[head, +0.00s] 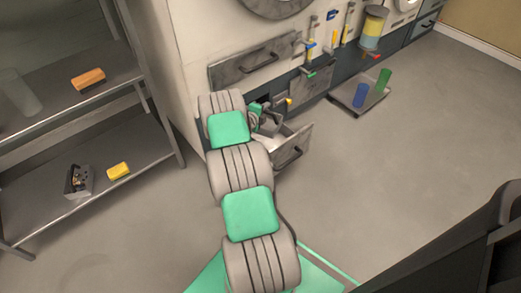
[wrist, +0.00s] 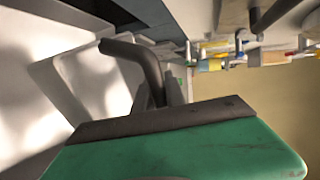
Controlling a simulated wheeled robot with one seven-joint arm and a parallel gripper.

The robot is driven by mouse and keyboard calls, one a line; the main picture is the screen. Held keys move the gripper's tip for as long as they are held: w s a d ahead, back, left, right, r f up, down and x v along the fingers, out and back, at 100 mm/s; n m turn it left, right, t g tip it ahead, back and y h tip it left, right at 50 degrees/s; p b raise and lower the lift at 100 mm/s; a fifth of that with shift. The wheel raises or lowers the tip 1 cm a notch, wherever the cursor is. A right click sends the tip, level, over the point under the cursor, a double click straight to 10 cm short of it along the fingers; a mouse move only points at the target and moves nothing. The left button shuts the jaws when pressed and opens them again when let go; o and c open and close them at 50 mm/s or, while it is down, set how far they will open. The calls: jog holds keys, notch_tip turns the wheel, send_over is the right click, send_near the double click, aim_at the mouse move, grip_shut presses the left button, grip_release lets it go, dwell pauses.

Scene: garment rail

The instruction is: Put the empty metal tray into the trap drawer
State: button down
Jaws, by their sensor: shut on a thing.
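The trap drawer (head: 296,150) stands open low on the machine in the head view, with its dark handle on the front panel. My gripper (head: 262,118) is at the machine's side of the open drawer, above it. In the wrist view my gripper (wrist: 160,95) is shut, with a dark bent finger in front of the green body. A pale grey walled piece (wrist: 80,85) lies left of the fingers; it seems to be the empty metal tray, but I cannot clearly separate it from the drawer's inside. My arm hides part of the drawer in the head view.
A floor tray (head: 349,99) holds a blue cup (head: 360,95) and a green cup (head: 383,79), right of the drawer. A closed panel (head: 250,65) with a handle is above. A metal shelf (head: 110,80) stands left. The floor at right is clear.

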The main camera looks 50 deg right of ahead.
jog(key=shift+s+d+f+b, duration=0.15)
jog(key=shift+f+b, duration=1)
jog(key=shift+f, duration=1.85)
jog(key=shift+s+d+f+b, duration=0.15)
jog(key=shift+f+b, duration=1)
jog(key=shift+f, duration=1.8)
jog(key=shift+s+d+f+b, duration=0.15)
jog(key=shift+f+b, duration=1)
jog(key=shift+f, duration=1.85)
jog(key=shift+f, duration=0.15)
jog(key=c, duration=1.4)
grip_release()
